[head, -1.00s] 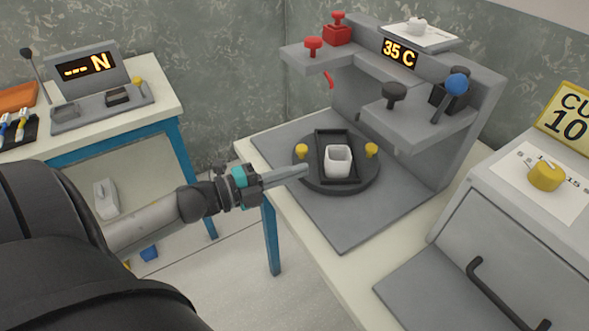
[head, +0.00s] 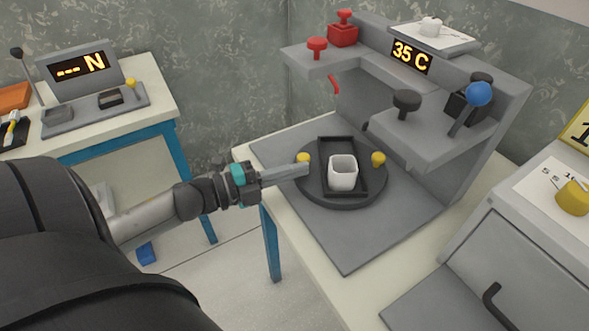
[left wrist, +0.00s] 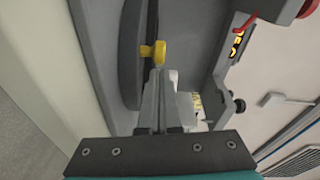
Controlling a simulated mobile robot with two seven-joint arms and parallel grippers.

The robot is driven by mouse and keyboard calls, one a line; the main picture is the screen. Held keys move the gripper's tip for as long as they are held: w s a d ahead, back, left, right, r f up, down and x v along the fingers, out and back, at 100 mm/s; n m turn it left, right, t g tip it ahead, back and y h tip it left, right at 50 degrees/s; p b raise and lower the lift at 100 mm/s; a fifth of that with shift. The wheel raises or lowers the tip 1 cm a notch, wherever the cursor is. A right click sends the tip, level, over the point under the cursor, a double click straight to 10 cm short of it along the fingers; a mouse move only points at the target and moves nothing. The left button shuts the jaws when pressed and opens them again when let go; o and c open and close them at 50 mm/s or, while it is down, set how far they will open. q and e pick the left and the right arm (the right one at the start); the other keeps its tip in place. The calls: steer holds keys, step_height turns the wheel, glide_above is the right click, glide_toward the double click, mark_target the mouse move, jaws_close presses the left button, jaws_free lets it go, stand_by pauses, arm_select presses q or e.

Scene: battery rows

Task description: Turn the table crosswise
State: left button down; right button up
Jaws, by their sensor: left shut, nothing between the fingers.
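The round dark turntable (head: 372,192) lies on the grey base plate of the press-like machine. It has a yellow knob (head: 303,158) at its left and another yellow knob (head: 378,159) at its right. A black tray (head: 324,145) lies on it with its long side running from back to front, and a white cup (head: 342,174) stands in the tray. My left gripper (head: 307,169) is shut and empty, its tip at the left knob. In the left wrist view a yellow knob (left wrist: 155,50) is just beyond the fingertips (left wrist: 162,75); contact is unclear. My right gripper is not in view.
The grey machine (head: 455,190) overhangs the back and right of the plate, with red knobs (head: 317,47) and a blue-ball lever (head: 479,94). A grey box with a black handle (head: 500,305) stands at right. Another table (head: 165,105) stands at left.

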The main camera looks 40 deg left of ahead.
arm_select(q)
steer(key=shift+w+a+h, duration=0.15)
steer(key=shift+a+h, duration=0.05)
steer(key=shift+h, duration=0.1)
